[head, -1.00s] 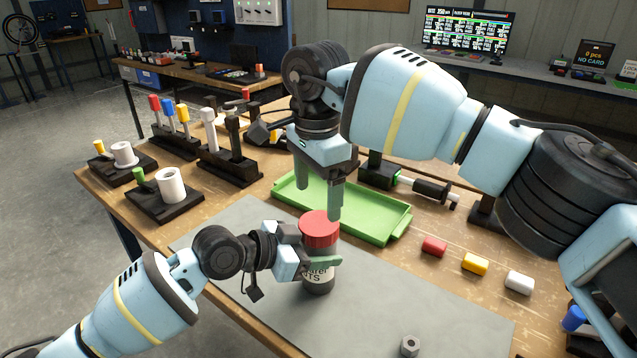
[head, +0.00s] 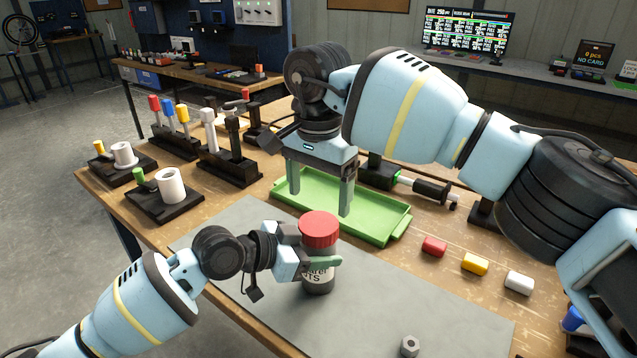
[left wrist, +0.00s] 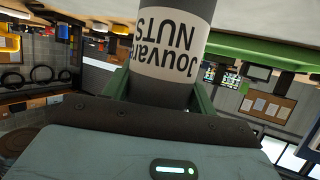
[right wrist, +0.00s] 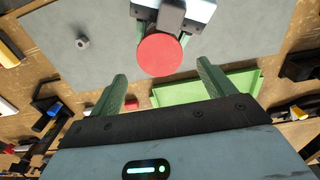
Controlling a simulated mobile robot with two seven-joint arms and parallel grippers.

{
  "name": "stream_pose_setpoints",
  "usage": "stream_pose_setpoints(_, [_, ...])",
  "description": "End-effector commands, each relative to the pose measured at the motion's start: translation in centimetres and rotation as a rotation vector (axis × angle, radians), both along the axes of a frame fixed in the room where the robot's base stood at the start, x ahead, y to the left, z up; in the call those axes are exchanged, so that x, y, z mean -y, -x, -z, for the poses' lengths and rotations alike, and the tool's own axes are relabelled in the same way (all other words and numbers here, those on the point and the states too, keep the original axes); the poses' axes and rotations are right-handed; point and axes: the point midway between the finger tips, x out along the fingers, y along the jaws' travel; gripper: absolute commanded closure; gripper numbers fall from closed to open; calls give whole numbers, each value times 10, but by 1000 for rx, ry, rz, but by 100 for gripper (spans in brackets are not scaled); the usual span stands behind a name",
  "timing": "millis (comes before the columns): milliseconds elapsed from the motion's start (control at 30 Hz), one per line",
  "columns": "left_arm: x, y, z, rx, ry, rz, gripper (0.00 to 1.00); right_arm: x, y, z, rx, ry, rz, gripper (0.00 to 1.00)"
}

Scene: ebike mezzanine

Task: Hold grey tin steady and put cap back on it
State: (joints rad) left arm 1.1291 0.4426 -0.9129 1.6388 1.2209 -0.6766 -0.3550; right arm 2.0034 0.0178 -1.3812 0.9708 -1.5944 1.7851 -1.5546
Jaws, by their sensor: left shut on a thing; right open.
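The grey tin (head: 318,280) stands upright on the grey mat, with a white label that also shows in the left wrist view (left wrist: 172,45). The red cap (head: 319,229) sits on top of the tin; whether it is fully seated I cannot tell. In the right wrist view the cap (right wrist: 159,55) appears as a round red disc beyond the fingertips. My left gripper (head: 322,262) is shut on the tin's body, below the cap. My right gripper (head: 318,200) is open and empty, above and behind the tin, over the green tray.
The green tray (head: 372,229) lies behind the tin. Red (head: 434,246), yellow (head: 475,262) and white (head: 519,283) cylinders lie to the right. A hex nut (head: 410,346) rests on the mat (head: 400,300) at the front. Black stands with spools (head: 171,185) fill the left.

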Motion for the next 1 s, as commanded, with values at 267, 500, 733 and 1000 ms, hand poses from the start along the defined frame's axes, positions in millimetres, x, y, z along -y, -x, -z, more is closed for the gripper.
stream_pose_setpoints(267, [0, 0, 0, 0, -1, 0, 100, 1, 0, 42, -4, 2, 2, 18])
stream_pose_setpoints(500, [0, 0, 0, 0, -1, 0, 100, 0, 0, 64, -3, 0, 2, 18])
stream_pose_setpoints(733, [0, 0, 0, 0, -1, 0, 100, 0, 0, 68, 0, 0, 2, 18])
stream_pose_setpoints(1000, [0, 0, 0, 0, -1, 0, 100, 1, 0, 68, -1, 1, 2, 34])
